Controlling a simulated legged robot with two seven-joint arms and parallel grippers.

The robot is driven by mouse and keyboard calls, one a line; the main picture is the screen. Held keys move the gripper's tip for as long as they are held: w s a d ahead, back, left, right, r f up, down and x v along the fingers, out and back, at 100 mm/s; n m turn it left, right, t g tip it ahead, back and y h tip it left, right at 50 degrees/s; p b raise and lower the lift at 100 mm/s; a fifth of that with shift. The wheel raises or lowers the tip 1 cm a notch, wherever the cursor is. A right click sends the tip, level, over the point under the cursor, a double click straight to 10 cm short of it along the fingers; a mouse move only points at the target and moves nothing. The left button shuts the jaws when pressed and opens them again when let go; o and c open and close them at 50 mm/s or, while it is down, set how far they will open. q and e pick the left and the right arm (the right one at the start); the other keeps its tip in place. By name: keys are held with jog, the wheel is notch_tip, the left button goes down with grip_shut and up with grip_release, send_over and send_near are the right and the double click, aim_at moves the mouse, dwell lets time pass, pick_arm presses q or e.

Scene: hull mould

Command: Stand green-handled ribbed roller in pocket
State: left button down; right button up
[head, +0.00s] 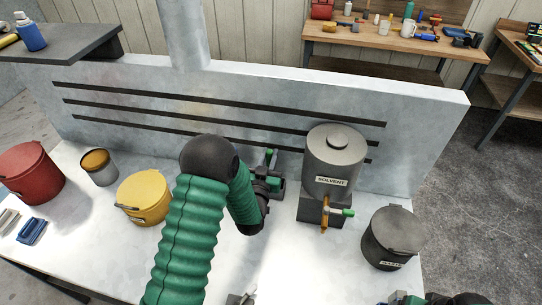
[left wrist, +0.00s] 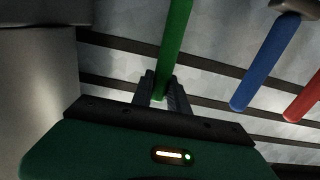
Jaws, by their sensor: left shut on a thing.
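The green handle of the ribbed roller (left wrist: 176,45) rises between the two fingers of my left gripper (left wrist: 162,92) in the left wrist view. The fingers are shut on it. In the head view the handle (head: 270,155) shows as a small green upright piece beside my left gripper (head: 273,182), in front of the slotted back panel. The ribbed part of the roller is hidden in both views. I cannot make out the pocket; my left arm covers much of the middle of the bench. Part of my right arm shows at the bottom right edge; its fingers cannot be made out.
A blue handle (left wrist: 265,62) and a red handle (left wrist: 304,96) stand right of the held one. A solvent can (head: 333,165) stands close right of my left gripper. A dark lidded bucket (head: 392,240), yellow tub (head: 143,200), tin (head: 99,171) and red bucket (head: 30,175) occupy the bench.

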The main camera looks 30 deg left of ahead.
pick_arm(q)
jog(key=shift+f, duration=0.2)
pick_arm(e)
jog(key=shift+d+f, duration=0.25)
jog(key=shift+d, duration=0.2)
pick_arm(q)
jog(key=shift+r, duration=0.1)
pick_arm(e)
jog(key=shift+a+f, duration=0.1)
jog(key=shift+a, duration=0.25)
pick_arm(q)
jog(key=shift+d+f+b, duration=0.1)
jog(key=shift+f+b, duration=0.15)
jog(key=shift+b, duration=0.15)
pick_arm(e)
jog(key=shift+d+f, duration=0.15)
jog(key=shift+f, duration=0.15)
pick_arm(q)
jog(key=shift+f+b, duration=0.35)
pick_arm(e)
jog(key=shift+d+f, duration=0.1)
jog(key=shift+f, duration=0.25)
pick_arm(q)
jog(key=shift+r, duration=0.1)
pick_arm(e)
jog(key=shift+r, duration=0.15)
pick_arm(q)
jog(key=c, duration=1.2)
grip_release()
